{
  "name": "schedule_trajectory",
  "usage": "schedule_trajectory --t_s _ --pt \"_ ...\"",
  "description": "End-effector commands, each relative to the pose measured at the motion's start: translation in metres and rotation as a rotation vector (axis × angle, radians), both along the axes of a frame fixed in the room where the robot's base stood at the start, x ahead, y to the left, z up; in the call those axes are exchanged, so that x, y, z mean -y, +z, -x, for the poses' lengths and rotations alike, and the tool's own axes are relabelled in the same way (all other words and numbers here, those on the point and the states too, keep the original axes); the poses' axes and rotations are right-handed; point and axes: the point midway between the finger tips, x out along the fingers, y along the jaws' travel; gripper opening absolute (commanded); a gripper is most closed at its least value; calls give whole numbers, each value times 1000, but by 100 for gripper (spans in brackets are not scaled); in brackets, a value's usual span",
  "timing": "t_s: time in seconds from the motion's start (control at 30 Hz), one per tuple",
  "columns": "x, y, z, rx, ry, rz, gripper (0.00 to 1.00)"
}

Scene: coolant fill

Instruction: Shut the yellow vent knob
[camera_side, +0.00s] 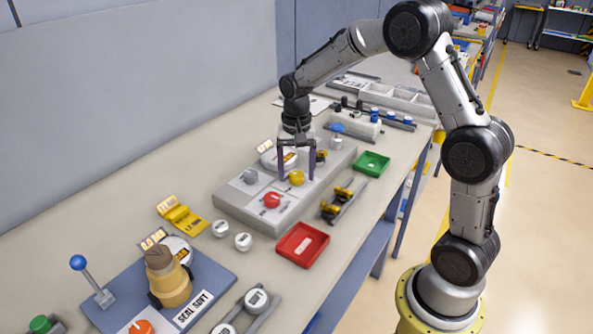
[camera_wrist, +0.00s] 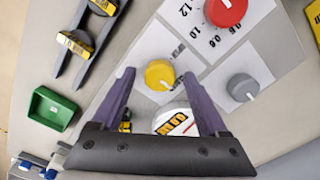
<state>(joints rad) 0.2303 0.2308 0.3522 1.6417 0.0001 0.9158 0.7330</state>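The yellow vent knob (camera_side: 297,178) sits on a grey panel (camera_side: 240,212) on the bench. In the wrist view the yellow knob (camera_wrist: 160,75) shows from above, on a white label card, with a pale pointer line on its top. My gripper (camera_side: 297,178) is open above the panel, its two purple fingers spread. In the wrist view the fingertips (camera_wrist: 158,72) lie on either side of the yellow knob with clear space between. I cannot tell the exact height of the fingertips over the knob.
A red knob (camera_wrist: 226,11) and a grey knob (camera_wrist: 242,87) stand close by on the same panel. A round white gauge (camera_wrist: 174,121) is near the gripper. A green tray (camera_side: 371,163) and a red tray (camera_side: 302,245) lie along the bench's front side.

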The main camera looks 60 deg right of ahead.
Motion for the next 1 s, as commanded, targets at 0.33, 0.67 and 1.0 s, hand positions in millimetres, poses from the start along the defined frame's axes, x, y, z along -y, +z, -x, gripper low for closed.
schedule_trajectory --t_s 0.33,0.67,1.0 --pt "0 6 0 1 0 0 76" --pt "0 68 -1 6 0 1 76" --pt "0 127 -1 3 0 1 76"
